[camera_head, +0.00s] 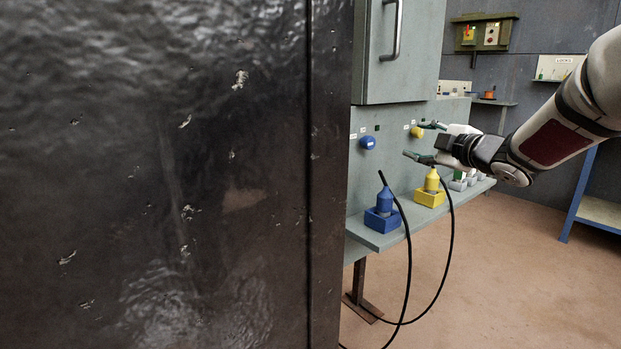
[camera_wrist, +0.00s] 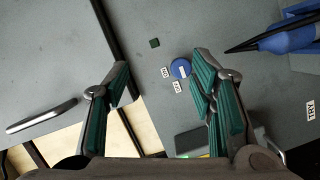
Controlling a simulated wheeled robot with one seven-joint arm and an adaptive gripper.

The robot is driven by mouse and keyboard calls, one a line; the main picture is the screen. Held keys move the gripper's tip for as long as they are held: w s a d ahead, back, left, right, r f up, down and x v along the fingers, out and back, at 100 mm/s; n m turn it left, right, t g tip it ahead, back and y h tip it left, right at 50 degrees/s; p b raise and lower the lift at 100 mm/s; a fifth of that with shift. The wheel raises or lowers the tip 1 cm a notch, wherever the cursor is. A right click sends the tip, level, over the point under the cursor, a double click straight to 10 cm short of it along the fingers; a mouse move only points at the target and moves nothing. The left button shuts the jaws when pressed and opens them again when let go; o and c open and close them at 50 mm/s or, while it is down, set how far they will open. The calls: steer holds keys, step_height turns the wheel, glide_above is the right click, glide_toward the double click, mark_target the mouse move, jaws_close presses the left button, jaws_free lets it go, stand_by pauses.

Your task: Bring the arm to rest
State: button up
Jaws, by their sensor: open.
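My arm (camera_head: 555,135) reaches in from the right in the head view. My gripper (camera_head: 416,140) is at its end, in front of the grey panel and above the shelf. The jaws are apart with nothing between them. In the wrist view my gripper (camera_wrist: 160,75) shows two green-padded fingers spread wide. The panel face with a round blue fitting (camera_wrist: 180,68) lies beyond the fingers, the fitting nearer the right finger. Whether a finger touches the panel cannot be told.
A blue plug (camera_head: 385,203) and a yellow plug (camera_head: 432,181) stand in blocks on the shelf (camera_head: 375,240), with black cables (camera_head: 408,270) hanging down. A cabinet handle (camera_head: 397,30) sticks out above. A large dark metal surface (camera_head: 160,180) fills the left. Open floor (camera_head: 510,270) lies right.

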steer(key=s+d+f+m+g+h, duration=0.1)
steer(key=s+f+m+g+h, duration=0.2)
steer(key=s+m, duration=0.5)
steer(key=s+d+m+g+h, duration=0.1)
steer(key=s+m+g+h, duration=0.4)
steer(key=s, duration=0.8)
steer(key=s+a+f+m+g+y, duration=0.1)
steer(key=s+a+f+m+g, duration=0.2)
steer(key=s, duration=0.8)
steer(key=s+a+f+g+y, duration=0.15)
steer(key=s+a+f, duration=0.3)
steer(key=s, duration=0.75)
steer(key=s+a+f+m+g+y, duration=0.15)
steer(key=s+a+f+g, duration=0.25)
steer(key=s, duration=0.7)
step_height(320, 180, up, 35)
steer(key=d+t+h+p, duration=0.1)
steer(key=t+p, duration=0.3)
steer(key=p, duration=2.9)
steer(key=shift+w+f+p, duration=0.15)
steer(key=shift+f+p, duration=0.05)
steer(key=shift+p, duration=0.1)
